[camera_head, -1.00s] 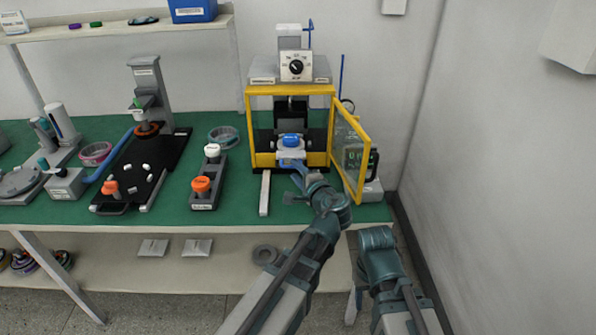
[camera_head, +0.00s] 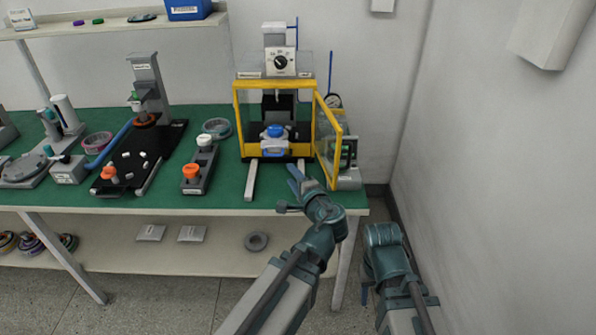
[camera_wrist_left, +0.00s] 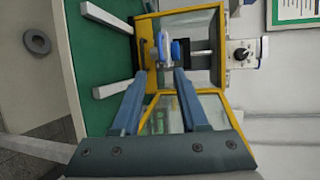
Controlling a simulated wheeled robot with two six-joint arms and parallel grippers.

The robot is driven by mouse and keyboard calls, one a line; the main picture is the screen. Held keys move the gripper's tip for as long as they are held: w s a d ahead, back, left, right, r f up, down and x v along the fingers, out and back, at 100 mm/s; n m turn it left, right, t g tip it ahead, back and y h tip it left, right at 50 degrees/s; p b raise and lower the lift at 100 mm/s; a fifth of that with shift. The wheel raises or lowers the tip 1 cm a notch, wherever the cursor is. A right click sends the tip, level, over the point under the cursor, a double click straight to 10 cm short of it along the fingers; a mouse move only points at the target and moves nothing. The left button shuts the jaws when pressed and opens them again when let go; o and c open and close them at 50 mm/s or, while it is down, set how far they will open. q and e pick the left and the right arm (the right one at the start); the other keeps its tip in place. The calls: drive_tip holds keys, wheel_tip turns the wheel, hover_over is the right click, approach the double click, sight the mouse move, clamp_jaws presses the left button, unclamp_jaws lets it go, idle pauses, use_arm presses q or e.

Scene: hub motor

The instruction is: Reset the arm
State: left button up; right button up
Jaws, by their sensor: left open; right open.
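My left gripper (camera_head: 296,180) is in front of the yellow-framed press cabinet (camera_head: 238,120), over the front edge of the green bench. In the left wrist view its two blue fingers (camera_wrist_left: 158,98) are spread apart with nothing between them. A blue-topped part (camera_head: 274,132) sits inside the cabinet on a small fixture, apart from the fingers; it also shows in the left wrist view (camera_wrist_left: 176,50). The cabinet's clear door (camera_head: 328,145) stands open to the right. My right arm is low at the right of the head view; its fingertips are hidden.
The green bench (camera_head: 225,185) holds a stand with a black tray (camera_head: 165,140) and a grey block with an orange knob (camera_head: 191,171) on the left. A lower shelf carries a grey ring (camera_head: 256,241). A white wall (camera_head: 480,150) bounds the right side.

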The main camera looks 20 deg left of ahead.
use_arm(q)
drive_tip(key=shift+s, duration=0.1)
drive_tip(key=s+d+f+n+g+h+p, duration=0.3)
drive_tip(key=s+d+g, duration=0.3)
drive_tip(key=s, duration=0.3)
drive_tip(key=s+d+f+n+g+h+p, duration=0.4)
drive_tip(key=s+d+f+g+h, duration=0.1)
drive_tip(key=s+d, duration=0.3)
drive_tip(key=shift+s+d+f+g+h+p, duration=0.3)
drive_tip(key=shift+s+f+g+p, duration=0.05)
drive_tip(key=shift+s+f+g, duration=0.4)
